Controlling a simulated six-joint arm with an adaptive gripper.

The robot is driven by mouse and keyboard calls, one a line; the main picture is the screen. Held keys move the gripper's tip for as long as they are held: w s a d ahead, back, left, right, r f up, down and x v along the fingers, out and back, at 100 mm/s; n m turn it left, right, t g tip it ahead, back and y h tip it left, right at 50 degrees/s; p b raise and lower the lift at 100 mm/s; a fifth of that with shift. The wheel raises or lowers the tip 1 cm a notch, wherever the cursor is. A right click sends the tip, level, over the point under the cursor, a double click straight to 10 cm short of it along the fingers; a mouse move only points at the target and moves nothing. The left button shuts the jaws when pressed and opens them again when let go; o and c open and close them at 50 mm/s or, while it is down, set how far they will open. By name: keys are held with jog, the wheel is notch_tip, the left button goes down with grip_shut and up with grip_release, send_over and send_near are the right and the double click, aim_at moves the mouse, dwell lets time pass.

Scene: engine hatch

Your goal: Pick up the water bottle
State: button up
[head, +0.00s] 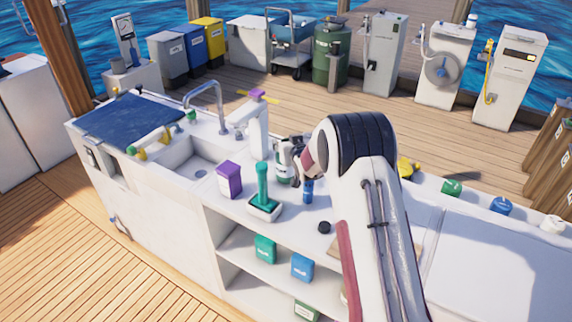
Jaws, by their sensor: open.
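My gripper (294,160) is over the white counter, left of my arm's big dark joint, and its jaws are open. A white bottle with a green band (283,174) stands upright right by the jaws, partly covered by them. I cannot tell whether they touch it. A small blue bottle (308,191) stands just in front and to the right, below my wrist. No label can be read, so I cannot tell which of the two is the water bottle.
A purple box (229,180) and a green brush in a holder (264,206) stand left of the bottles. A black cap (324,227) lies near the counter's front edge. A sink (196,160) with a tall faucet is further left. Shelves below hold several small boxes.

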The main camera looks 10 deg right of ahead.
jog(key=shift+w+f, duration=0.15)
jog(key=shift+w, duration=0.2)
dwell(0.3)
grip_shut()
